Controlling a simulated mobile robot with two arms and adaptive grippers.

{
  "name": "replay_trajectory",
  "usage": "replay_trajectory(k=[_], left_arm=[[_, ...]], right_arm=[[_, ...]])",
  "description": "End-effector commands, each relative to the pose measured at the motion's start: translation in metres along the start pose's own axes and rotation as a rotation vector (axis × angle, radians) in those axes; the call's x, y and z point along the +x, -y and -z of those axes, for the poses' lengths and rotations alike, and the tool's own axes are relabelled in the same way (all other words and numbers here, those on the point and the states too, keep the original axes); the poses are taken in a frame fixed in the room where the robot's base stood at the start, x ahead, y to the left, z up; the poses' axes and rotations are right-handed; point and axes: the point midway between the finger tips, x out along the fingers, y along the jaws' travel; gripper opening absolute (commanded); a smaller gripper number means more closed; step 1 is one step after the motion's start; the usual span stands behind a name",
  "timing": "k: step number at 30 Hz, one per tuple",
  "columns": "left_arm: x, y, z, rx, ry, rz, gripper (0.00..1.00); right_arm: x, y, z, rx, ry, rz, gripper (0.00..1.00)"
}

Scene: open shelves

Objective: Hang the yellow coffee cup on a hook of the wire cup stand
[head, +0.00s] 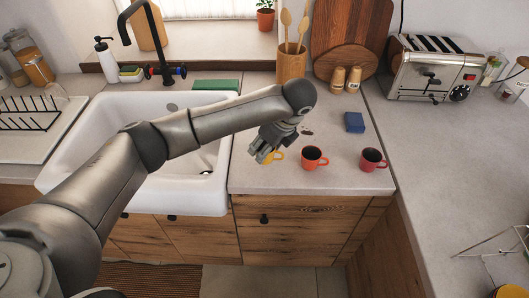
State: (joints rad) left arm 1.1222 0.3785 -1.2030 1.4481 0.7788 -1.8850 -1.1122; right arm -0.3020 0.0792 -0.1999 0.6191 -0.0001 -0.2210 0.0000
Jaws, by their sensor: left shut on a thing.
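The yellow coffee cup (278,156) stands on the counter at the right of the sink, mostly hidden by my left gripper. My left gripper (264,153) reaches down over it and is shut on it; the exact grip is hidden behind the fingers. A wire frame, which looks like part of the wire cup stand (487,243), shows at the lower right and is cut off by the picture edge. Its hooks cannot be made out. My right gripper is not in view.
An orange-red cup (314,158) and a dark red cup (373,160) stand to the right, with a blue sponge (354,122) behind. A toaster (436,68) and utensil pot (291,67) are at the back. The right counter (435,160) is mostly clear. A yellow object (511,292) is cut off bottom right.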

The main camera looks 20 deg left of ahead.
Motion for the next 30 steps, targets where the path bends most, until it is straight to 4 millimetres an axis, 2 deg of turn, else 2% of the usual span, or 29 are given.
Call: replay_trajectory(k=[7,9,13,20,21,26,30], left_arm=[[0.023,0.009,-0.006,-0.001,0.001,-0.002,0.24],[0.029,0.008,-0.001,0.002,-0.002,-0.003,0.24],[0.042,0.008,0.004,0.001,0.0,-0.001,0.24],[0.047,0.009,0.006,0.001,0.0,0.001,0.24],[0.047,0.008,0.006,0.001,0.0,0.001,0.52],[0.047,0.008,0.006,0.001,0.0,0.001,0.71],[0.047,0.008,0.006,0.001,0.0,0.001,0.71]], right_arm=[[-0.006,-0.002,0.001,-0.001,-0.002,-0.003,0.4],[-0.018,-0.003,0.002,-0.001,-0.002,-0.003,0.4],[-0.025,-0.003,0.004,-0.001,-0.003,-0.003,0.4],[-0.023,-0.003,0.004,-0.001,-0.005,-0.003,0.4],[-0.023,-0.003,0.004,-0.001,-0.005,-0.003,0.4],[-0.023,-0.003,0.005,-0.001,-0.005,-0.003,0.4],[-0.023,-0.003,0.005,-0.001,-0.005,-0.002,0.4]])
